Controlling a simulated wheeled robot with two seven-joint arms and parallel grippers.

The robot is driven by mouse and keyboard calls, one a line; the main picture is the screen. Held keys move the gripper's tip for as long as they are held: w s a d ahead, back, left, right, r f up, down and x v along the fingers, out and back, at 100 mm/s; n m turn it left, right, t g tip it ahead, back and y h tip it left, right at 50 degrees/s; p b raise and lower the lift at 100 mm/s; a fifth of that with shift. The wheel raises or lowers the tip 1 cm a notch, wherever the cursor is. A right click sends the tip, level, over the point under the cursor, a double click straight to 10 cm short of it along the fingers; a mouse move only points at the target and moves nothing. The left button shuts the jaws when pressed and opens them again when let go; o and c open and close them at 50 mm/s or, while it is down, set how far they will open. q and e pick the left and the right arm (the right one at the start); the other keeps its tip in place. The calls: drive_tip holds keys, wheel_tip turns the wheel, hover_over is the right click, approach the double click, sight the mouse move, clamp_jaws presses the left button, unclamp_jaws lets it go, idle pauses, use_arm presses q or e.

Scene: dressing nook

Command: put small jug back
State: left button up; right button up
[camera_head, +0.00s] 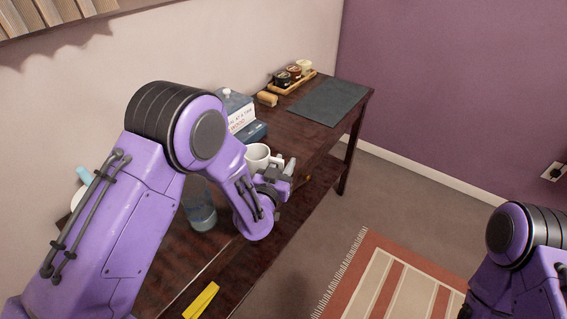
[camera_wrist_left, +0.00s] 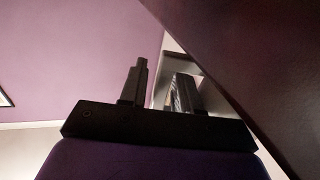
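A white cup-shaped vessel (camera_head: 257,157), which may be the small jug, stands on the dark wooden table (camera_head: 308,138). My left arm partly covers it from the front. My left gripper (camera_head: 284,176) is just right of and in front of it, by the table's front edge. In the left wrist view the two fingers of my left gripper (camera_wrist_left: 160,88) stand apart, with no object clearly held between them. My right gripper is out of view; only part of my right arm shows at the lower right.
A grey mat (camera_head: 328,102) and a wooden tray (camera_head: 292,84) with several small jars lie at the table's far end. A tan block (camera_head: 267,99), blue-white boxes (camera_head: 240,118), a clear glass (camera_head: 201,212) and a yellow item (camera_head: 201,300) are also there. A striped rug (camera_head: 385,285) lies on the floor.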

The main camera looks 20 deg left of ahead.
use_arm(q)
drive_tip(key=shift+r, duration=0.1)
drive_tip(key=s, duration=0.3)
drive_tip(key=s+b, duration=0.1)
drive_tip(key=s, duration=0.3)
drive_tip(key=s+b, duration=0.1)
drive_tip(key=s, duration=0.2)
drive_tip(key=shift+s+a+r, duration=0.15)
drive_tip(key=shift+s+a, duration=0.1)
drive_tip(key=shift+a, duration=0.05)
